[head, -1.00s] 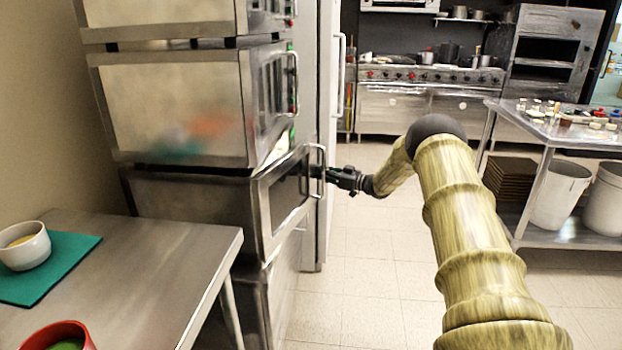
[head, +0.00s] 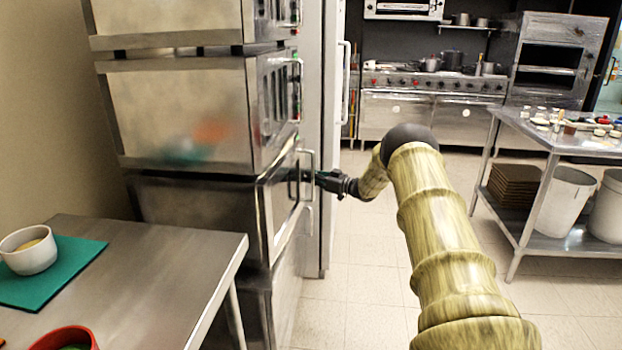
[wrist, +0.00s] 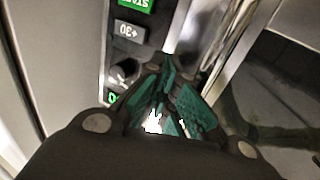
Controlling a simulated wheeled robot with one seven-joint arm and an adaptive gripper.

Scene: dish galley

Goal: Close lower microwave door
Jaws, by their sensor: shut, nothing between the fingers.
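The lower microwave (head: 190,205) is the steel box beneath two others at the left in the head view. Its door (head: 283,205), with a dark window and a vertical handle (head: 313,185), looks flush or nearly flush with the front; a small gap cannot be ruled out. My gripper (head: 308,177) is at the door's front, by the handle, partly hidden by it. In the wrist view my gripper (wrist: 167,75) is shut and empty, its teal fingers between the control panel (wrist: 125,50) and the handle bar (wrist: 235,55). Whether the fingertips touch the door is unclear.
A steel table (head: 165,265) with a teal mat (head: 75,262), a white bowl (head: 28,252) and a red bowl (head: 65,338) stands at front left. A tall fridge (head: 330,120) is behind the microwaves. Floor (head: 355,270) is open to the right.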

